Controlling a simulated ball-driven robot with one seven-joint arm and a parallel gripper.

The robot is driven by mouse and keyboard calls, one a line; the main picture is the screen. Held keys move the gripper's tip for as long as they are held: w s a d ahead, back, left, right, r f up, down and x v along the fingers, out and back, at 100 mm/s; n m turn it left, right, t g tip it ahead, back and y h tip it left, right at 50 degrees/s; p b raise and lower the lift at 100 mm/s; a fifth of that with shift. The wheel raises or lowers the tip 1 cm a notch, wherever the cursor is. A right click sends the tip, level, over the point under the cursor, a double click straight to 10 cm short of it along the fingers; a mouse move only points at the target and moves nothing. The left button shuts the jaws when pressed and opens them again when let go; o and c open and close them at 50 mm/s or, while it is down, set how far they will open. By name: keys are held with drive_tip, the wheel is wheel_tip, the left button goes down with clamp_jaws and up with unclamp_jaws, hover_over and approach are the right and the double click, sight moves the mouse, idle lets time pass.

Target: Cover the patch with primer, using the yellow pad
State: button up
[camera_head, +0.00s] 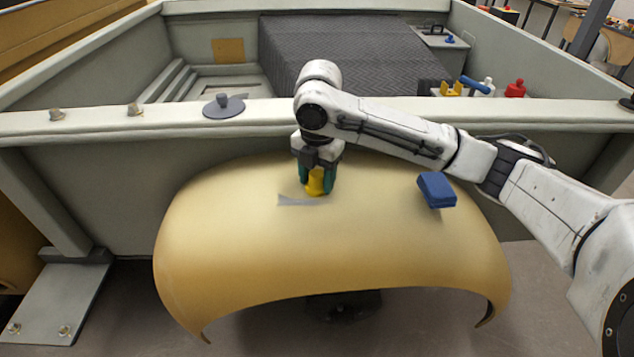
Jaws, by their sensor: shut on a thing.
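My gripper (317,184) is shut on the yellow pad (316,182), held upright between its dark green fingers. The pad's lower end is at the surface of a tan curved shell (330,245), and I cannot tell whether it presses on it. A grey patch (293,200) shows on the top of the shell, just below and left of the pad. Part of the patch may be hidden behind the pad and fingers.
A blue block (437,190) rests on the shell to the right, below my arm. A grey rail (230,119) runs behind the shell, with a round grey disc (224,106) on it. Yellow, white and red items (515,89) stand beyond the rail at right.

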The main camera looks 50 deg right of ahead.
drive_tip(key=shift+w+d, duration=0.25)
drive_tip(key=shift+d+r, duration=0.1)
drive_tip(key=shift+d, duration=0.05)
drive_tip(key=shift+w+d, duration=0.1)
